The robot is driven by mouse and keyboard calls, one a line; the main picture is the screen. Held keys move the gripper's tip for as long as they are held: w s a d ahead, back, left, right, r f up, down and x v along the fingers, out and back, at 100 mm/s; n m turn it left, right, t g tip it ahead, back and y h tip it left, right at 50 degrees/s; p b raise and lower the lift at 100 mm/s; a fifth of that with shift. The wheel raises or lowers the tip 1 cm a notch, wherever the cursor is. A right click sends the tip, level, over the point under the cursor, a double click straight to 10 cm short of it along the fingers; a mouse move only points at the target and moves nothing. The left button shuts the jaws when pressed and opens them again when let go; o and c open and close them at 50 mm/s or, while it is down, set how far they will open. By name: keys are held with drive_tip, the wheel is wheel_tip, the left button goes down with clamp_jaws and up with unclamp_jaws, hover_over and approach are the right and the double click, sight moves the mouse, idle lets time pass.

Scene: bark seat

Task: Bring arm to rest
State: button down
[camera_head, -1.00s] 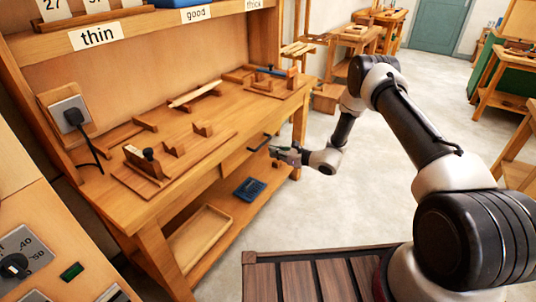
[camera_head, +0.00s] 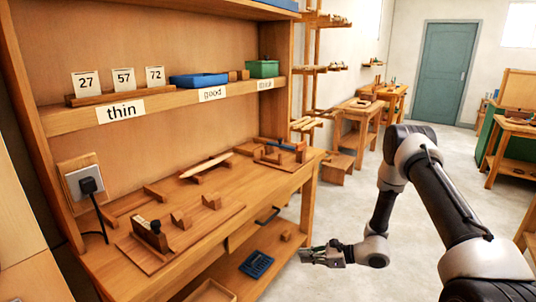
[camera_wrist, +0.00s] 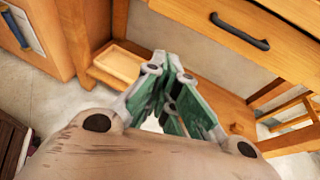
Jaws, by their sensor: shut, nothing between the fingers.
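My gripper (camera_head: 318,256) is at the end of my bent arm, in front of the right part of the wooden workbench (camera_head: 205,262). It hangs below the bench top, near the drawer handle (camera_head: 267,215), and is apart from it. In the wrist view my gripper (camera_wrist: 168,78) shows its green fingers drawn together with nothing held. The same drawer handle (camera_wrist: 240,32) shows at the top of that view, beyond the fingers.
The lower shelf holds a blue tray (camera_head: 256,264) and a wooden tray (camera_head: 212,292). A strip of wood (camera_head: 206,165) lies on supports on the bench top. The upper shelf carries a blue bin (camera_head: 199,80) and a green bin (camera_head: 262,68).

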drive_tip(key=s+d+r+n+g, duration=0.2)
drive_tip(key=s+r+n+g, duration=0.35)
drive_tip(key=s, duration=0.45)
drive_tip(key=s+d+r+n+t+h, duration=0.1)
drive_tip(key=s+d+r+n+h, duration=0.3)
drive_tip(key=r, duration=0.8)
drive_tip(key=s+d+r+n+t+h, duration=0.2)
drive_tip(key=s+d+r+n+h, duration=0.3)
drive_tip(key=r, duration=0.8)
drive_tip(key=s+d+r+n+t+h, duration=0.2)
drive_tip(key=s+d+r+n+h, duration=0.2)
drive_tip(key=s+d+r+n, duration=0.3)
drive_tip(key=s+d+r, duration=0.3)
drive_tip(key=s+r, duration=0.2)
drive_tip(key=r, duration=0.1)
drive_tip(key=shift+d, duration=0.25)
